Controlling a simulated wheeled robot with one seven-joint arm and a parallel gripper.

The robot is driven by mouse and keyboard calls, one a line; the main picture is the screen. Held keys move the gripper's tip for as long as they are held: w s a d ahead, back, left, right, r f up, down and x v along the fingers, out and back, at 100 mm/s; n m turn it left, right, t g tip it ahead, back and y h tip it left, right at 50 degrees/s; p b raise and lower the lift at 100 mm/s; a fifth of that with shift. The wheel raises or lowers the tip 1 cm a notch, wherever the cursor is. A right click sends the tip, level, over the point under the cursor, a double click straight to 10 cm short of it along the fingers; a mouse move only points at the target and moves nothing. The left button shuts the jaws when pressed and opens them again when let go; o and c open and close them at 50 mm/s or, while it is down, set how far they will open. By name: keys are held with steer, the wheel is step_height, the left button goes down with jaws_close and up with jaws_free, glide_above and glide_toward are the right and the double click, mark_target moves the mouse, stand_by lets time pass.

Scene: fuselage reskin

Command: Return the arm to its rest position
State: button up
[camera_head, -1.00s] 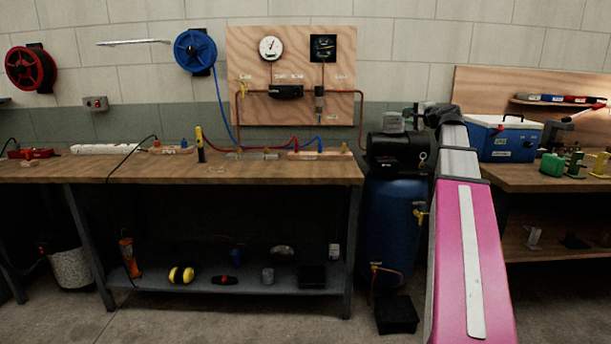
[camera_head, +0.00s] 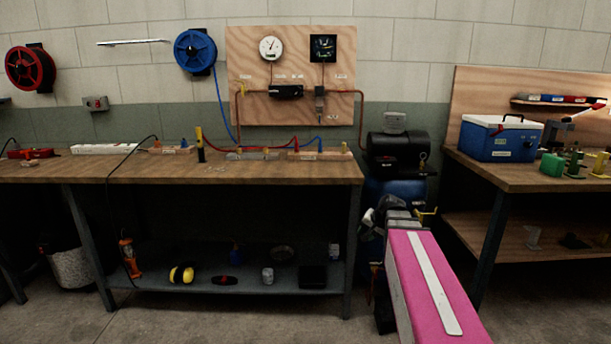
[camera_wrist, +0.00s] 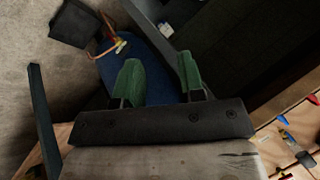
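My arm, with its pink and white link, reaches forward from the lower right in the head view, and its far end hangs low in front of the blue tank (camera_head: 401,190). My gripper (camera_wrist: 160,80) shows in the wrist view with two green fingers standing apart and nothing between them. The blue tank also shows behind the fingers in the wrist view (camera_wrist: 145,75). In the head view the fingers are hidden or too small to make out.
A long workbench (camera_head: 100,170) stands at the left with fittings on top and several items on its lower shelf (camera_head: 210,283). A second bench at the right bears a blue cooler (camera_head: 500,140). A black compressor (camera_head: 397,152) sits on the tank. The floor between the benches is partly free.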

steer(key=s+a+f+n+g+h, duration=0.1)
steer(key=s+f+n+g+h, duration=0.1)
steer(key=s+f, duration=0.6)
steer(key=s+a+f+n+g+h, duration=0.2)
steer(key=s+f+n+g, duration=0.1)
steer(key=s+f, duration=0.5)
steer(key=shift+s+a+g, duration=0.25)
steer(key=shift+s+g, duration=0.05)
steer(key=shift+s, duration=0.35)
